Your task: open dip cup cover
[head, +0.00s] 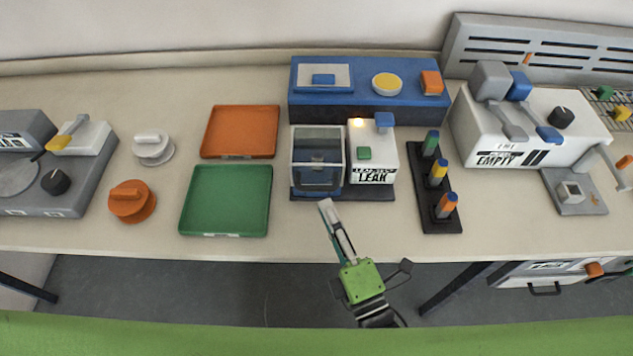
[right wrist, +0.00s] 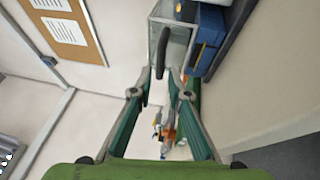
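I take the chamber's clear lid to be the dip cup cover. In the right wrist view, the clear chamber (right wrist: 178,35) shows at the top, with a dark bar handle (right wrist: 163,50) on it. My right gripper (head: 327,206) is just in front of the chamber. In the wrist view its fingers (right wrist: 160,78) are apart, with the handle at or just beyond the tips; contact cannot be told. My left gripper is not in view.
A green tray (head: 228,230) and an orange tray (head: 240,152) lie left of the chamber. A black rack (head: 440,218) with several coloured pegs stands to the right. A blue unit (head: 340,107) is behind. The bench's front edge is close below the chamber.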

